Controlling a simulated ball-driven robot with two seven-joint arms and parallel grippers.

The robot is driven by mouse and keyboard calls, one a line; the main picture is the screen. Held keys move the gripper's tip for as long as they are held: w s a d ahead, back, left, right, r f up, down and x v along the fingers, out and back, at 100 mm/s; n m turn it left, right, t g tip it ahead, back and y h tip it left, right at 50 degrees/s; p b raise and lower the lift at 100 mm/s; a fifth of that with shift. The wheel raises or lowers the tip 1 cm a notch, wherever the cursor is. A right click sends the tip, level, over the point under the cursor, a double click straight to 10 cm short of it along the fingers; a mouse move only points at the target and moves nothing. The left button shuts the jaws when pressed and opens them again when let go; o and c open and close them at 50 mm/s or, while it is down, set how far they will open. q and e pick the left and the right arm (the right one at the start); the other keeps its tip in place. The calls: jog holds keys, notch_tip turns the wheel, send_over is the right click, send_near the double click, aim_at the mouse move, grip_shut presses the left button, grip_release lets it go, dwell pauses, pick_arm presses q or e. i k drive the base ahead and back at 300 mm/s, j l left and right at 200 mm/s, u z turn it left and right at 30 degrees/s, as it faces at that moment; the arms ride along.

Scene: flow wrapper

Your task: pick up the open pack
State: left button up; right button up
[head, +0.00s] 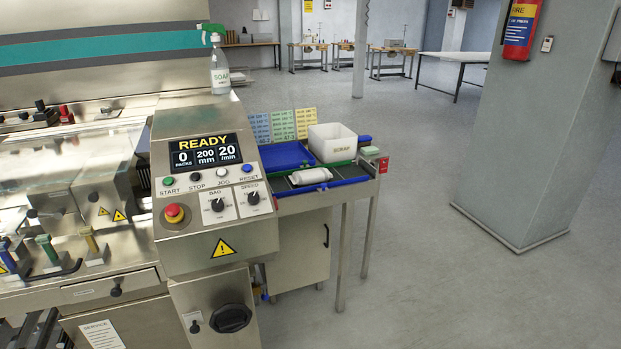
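A white pack (311,176) lies on its side on the dark surface between green and blue edges, on the side table right of the machine's control panel. It looks like a small rounded bundle. Whether its end is open is too small to tell. Neither of my grippers is in the head view, and nothing is touching the pack.
A white scrap bin (332,146) and a blue tray (285,157) stand behind the pack. The machine's control panel (207,165) rises to its left, with a soap spray bottle (220,75) on top. A grey pillar (545,130) stands farther right. The floor between is clear.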

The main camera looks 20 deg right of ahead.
aim_at(304, 177)
jog(key=u, duration=0.85)
jog(key=l+u, duration=0.7)
jog(key=l, duration=0.2)
jog(key=k+l+u, duration=0.15)
jog(key=l+u, duration=0.2)
jog(key=k+l+u, duration=0.15)
jog(key=l+u, duration=0.2)
jog(key=l, duration=0.1)
